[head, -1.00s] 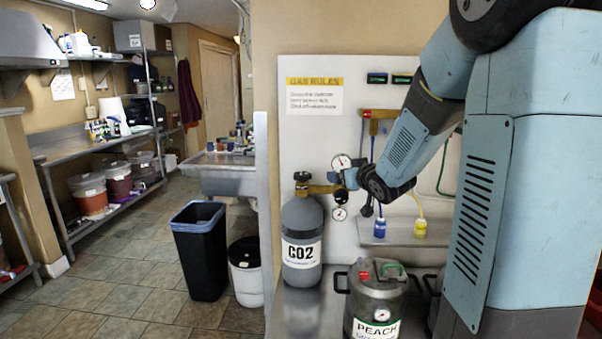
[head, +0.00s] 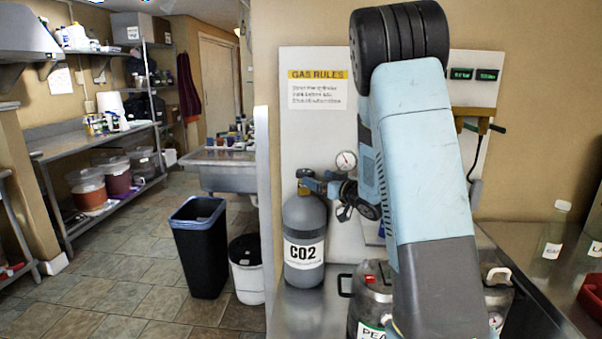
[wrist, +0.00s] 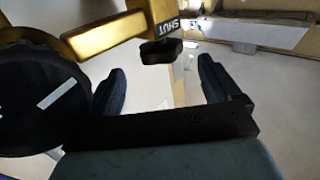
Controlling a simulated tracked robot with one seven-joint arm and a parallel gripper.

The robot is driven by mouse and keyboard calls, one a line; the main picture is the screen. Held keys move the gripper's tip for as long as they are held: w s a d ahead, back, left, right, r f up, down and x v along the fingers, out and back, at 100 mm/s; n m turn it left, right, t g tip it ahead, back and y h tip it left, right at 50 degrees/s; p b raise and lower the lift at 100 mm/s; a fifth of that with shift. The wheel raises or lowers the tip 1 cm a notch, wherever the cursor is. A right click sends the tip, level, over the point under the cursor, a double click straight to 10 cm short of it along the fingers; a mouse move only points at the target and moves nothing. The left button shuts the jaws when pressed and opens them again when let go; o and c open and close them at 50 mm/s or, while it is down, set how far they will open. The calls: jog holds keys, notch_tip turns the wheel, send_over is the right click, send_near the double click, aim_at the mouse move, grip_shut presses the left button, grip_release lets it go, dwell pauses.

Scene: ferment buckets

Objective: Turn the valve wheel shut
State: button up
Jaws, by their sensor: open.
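The grey CO2 cylinder (head: 304,227) stands on the metal bench, with a dark valve wheel (head: 304,173) on top. In the wrist view, a small black lobed wheel (wrist: 160,51) shows ahead, between the lines of my two fingers, beside a brass bracket (wrist: 105,35) marked SHUT. My gripper (head: 314,184) is open and close to the cylinder's top. Its fingers also show in the wrist view (wrist: 160,85), spread apart with nothing between the tips. I cannot tell whether a finger touches the wheel.
A pressure gauge (head: 346,160) sits right of the wheel. A large dark disc with a white mark (wrist: 45,95) fills the wrist view's left. Metal kegs (head: 367,300) stand in front, partly behind my arm. A bin (head: 202,247) stands on the floor at left.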

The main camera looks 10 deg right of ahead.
aim_at(301, 171)
jog(key=x, duration=0.9)
jog(key=shift+w+a, duration=0.15)
jog(key=shift+w, duration=0.1)
jog(key=shift+r, duration=0.1)
jog(key=c, duration=1)
